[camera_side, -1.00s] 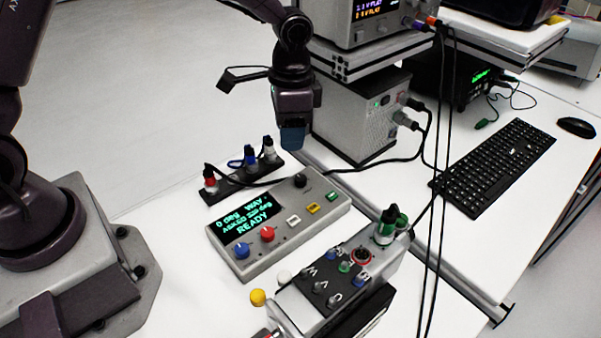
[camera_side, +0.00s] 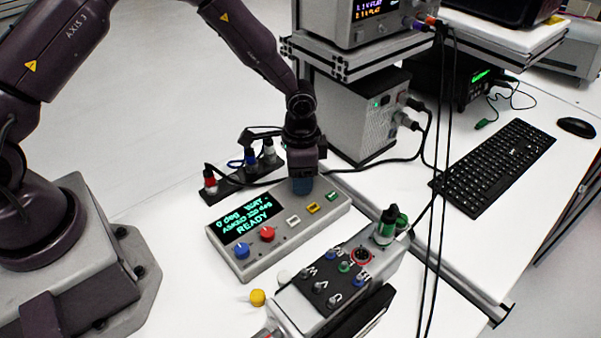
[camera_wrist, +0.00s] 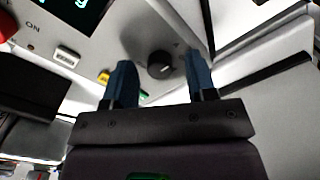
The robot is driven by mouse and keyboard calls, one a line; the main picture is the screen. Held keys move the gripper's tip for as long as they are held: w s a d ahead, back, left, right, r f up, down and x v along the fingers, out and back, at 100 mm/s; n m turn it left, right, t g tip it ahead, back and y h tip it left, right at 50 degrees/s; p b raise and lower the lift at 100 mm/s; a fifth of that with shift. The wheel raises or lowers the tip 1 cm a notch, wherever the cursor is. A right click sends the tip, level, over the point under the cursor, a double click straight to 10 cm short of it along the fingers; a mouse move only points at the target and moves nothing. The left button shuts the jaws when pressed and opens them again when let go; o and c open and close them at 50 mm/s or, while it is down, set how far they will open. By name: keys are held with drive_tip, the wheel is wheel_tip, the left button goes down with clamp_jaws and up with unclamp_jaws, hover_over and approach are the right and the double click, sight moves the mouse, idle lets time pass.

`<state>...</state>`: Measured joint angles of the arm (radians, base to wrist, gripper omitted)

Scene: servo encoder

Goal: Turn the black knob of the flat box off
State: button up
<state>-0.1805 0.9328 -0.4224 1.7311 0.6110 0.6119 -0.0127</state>
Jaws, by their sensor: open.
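The flat grey box (camera_side: 266,263) lies on the table in the side view. Its lit screen (camera_side: 240,222) shows green text with "READY" on the bottom line. The black knob (camera_wrist: 160,65) shows in the wrist view, between and slightly beyond my two blue fingertips, with clear space on both sides. In the side view my gripper (camera_side: 303,188) points down over the box's far right corner and hides the knob. My gripper (camera_wrist: 160,59) is open and holds nothing. I cannot tell whether the fingertips reach down beside the knob.
The box also carries a blue knob (camera_side: 242,250), a red knob (camera_side: 267,234) and white, yellow and green buttons. A strip of coloured plugs (camera_side: 234,187) lies behind it. A connector box (camera_side: 335,280) stands in front. A grey power unit (camera_side: 362,125) stands behind my gripper.

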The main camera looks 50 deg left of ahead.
drive_tip(key=shift+f, duration=0.15)
drive_tip(key=c, duration=0.9)
drive_tip(key=shift+c, duration=0.2)
drive_tip(key=shift+m, duration=0.4)
drive_tip(key=m, duration=0.3)
drive_tip(key=shift+m, duration=0.3)
drive_tip(key=m, duration=0.4)
drive_tip(key=shift+m, duration=0.3)
drive_tip(key=o, duration=0.9)
